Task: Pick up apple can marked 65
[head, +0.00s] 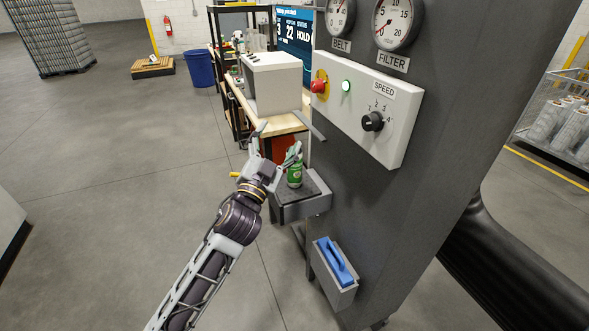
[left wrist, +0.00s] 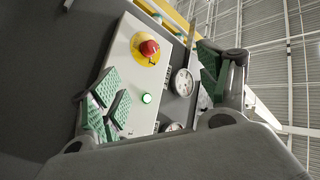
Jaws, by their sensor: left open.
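A green can (head: 295,177) stands upright on a small grey shelf (head: 306,211) at the side of the dark machine. Its printed number and picture are too small to read. My left gripper (head: 275,148) is open beside the can, to its left and slightly above, and one finger overlaps the can's top in the picture. I cannot tell whether they touch. In the left wrist view the spread green-padded fingers (left wrist: 160,88) hold nothing, and the can does not show there. My right gripper is not in view.
The machine's panel (head: 365,110) has a red stop button (head: 319,87), a lit green lamp and a speed knob above the shelf. A holder with a blue-handled item (head: 336,262) hangs below. A workbench (head: 285,121) with a white box stands behind.

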